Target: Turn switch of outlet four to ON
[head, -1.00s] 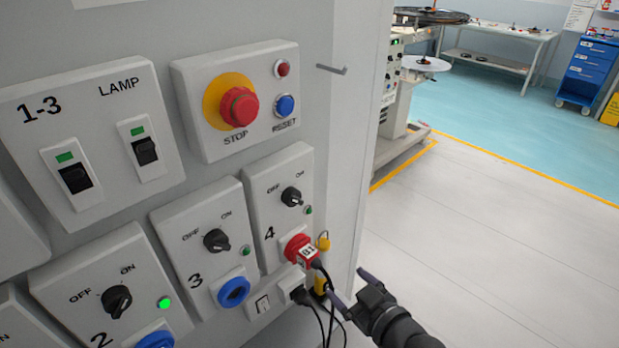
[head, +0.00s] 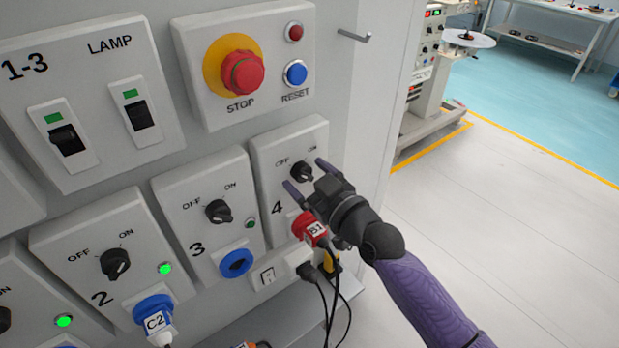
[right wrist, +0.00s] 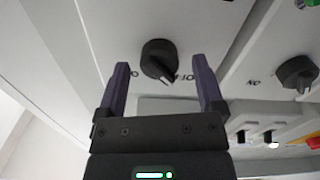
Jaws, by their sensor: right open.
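The outlet four switch (head: 302,171) is a black rotary knob on the grey panel marked 4 (head: 277,208), below its OFF and ON labels. My right gripper (head: 304,174) is open, with its two purple fingers on either side of this knob. In the right wrist view the knob (right wrist: 159,58) sits between the open fingertips (right wrist: 160,66), with a visible gap on each side. The knob's exact setting is hard to read. The panel's lamp is hidden behind my gripper. My left gripper is not in view.
A red plug (head: 310,229) labelled B1 sits in the socket just below my gripper, with black cables hanging down. The outlet three switch (head: 218,211) is close on the left. The STOP button (head: 242,72) and RESET button (head: 296,73) are above. Clear floor lies right.

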